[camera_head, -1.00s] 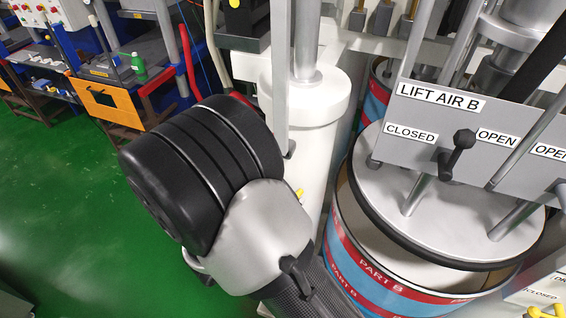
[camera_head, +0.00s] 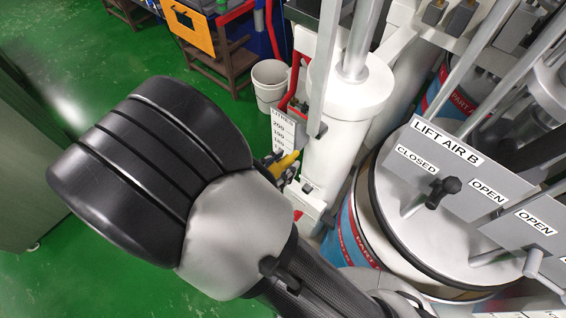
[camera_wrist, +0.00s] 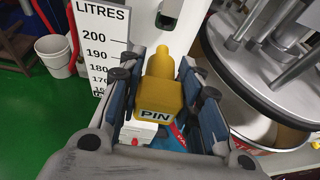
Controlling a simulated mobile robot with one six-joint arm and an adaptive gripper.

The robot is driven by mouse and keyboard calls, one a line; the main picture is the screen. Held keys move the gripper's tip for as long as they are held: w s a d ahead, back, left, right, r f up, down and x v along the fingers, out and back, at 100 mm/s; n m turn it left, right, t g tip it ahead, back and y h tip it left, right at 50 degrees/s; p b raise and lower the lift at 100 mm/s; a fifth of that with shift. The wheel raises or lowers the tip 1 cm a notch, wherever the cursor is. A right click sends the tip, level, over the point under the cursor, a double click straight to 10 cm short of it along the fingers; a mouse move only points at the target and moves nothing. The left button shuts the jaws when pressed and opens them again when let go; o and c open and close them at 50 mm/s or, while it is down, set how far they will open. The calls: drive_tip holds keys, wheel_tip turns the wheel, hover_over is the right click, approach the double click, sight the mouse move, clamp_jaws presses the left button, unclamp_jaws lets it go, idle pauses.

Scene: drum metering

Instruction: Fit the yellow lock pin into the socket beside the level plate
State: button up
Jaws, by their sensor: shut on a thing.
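The yellow lock pin (camera_wrist: 160,88), marked PIN, is held between the fingers of my gripper (camera_wrist: 164,65) in the wrist view. Its narrower round end points away from the wrist. In the head view the pin (camera_head: 286,163) shows beyond my wrist, beside the white column; my gripper (camera_head: 272,160) is mostly hidden there. The level plate (camera_wrist: 101,40), a white scale headed LITRES, stands just left of the pin in the wrist view. It also shows in the head view (camera_head: 283,130). I cannot make out the socket.
A white column (camera_head: 340,130) stands right of the plate. A drum with a grey lid (camera_head: 410,235) and the LIFT AIR B panel (camera_head: 455,165) are further right. A white block (camera_wrist: 138,130) with a red spot is below the pin. A white bucket (camera_head: 270,82) stands behind.

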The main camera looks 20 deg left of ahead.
sight(297, 152)
drive_tip(key=shift+w+d+b, duration=0.2)
drive_tip(key=shift+w+d, duration=0.2)
drive_tip(key=shift+w, duration=0.5)
drive_tip(key=shift+w+d+b, duration=0.25)
drive_tip(key=shift+w+d, duration=0.1)
drive_tip(key=shift+w, duration=0.55)
drive_tip(key=shift+w+d+b, duration=0.2)
drive_tip(key=shift+w+d, duration=0.2)
drive_tip(key=shift+w, duration=0.5)
drive_tip(key=shift+w+d+b, duration=0.25)
drive_tip(key=shift+w, duration=0.35)
drive_tip(key=shift+w+d+b, duration=0.25)
drive_tip(key=shift+w+b, duration=0.05)
drive_tip(key=shift+w, duration=0.3)
drive_tip(key=shift+w+d+b, duration=0.25)
drive_tip(key=shift+w, duration=0.35)
idle(0.3)
drive_tip(key=shift+r, duration=0.1)
drive_tip(key=o, duration=1.2)
drive_tip(key=shift+o, duration=0.2)
drive_tip(key=v, duration=0.7)
drive_tip(key=shift+s+a, duration=0.1)
drive_tip(key=shift+s, duration=0.05)
